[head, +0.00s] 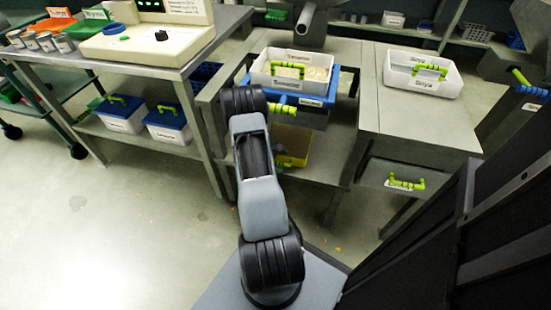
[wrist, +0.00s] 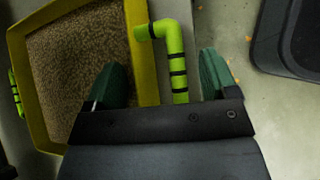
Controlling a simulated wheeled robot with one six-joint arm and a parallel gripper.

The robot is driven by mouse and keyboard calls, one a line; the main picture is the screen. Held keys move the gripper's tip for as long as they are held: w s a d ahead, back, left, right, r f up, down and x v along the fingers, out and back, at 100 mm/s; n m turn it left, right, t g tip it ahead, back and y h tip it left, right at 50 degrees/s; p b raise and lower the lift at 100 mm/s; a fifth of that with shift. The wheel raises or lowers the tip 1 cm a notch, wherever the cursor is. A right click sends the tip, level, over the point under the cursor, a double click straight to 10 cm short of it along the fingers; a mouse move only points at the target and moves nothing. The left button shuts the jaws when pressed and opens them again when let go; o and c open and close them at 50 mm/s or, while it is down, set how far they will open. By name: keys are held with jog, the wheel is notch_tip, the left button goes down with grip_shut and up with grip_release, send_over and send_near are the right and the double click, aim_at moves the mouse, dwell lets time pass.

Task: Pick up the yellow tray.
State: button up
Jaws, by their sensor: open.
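The yellow tray (wrist: 145,62) fills the left of the wrist view and holds brown granules. Its green handle with black bands (wrist: 177,72) sticks out from its right wall. My gripper (wrist: 163,62) is open. Its left finger overlaps the tray's inside in the picture and its right finger is over the floor, with the handle between them and no visible grip. In the head view the yellow tray (head: 292,160) stands low under the middle bench, partly hidden by my arm; my gripper is hidden there.
Another white tray (head: 451,83) stands on the right bench top. A drawer (head: 378,179) with a green handle is below it. Clear floor lies left of my arm.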

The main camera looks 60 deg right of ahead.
jog(key=shift+s, duration=0.1)
jog(key=c, duration=1.3)
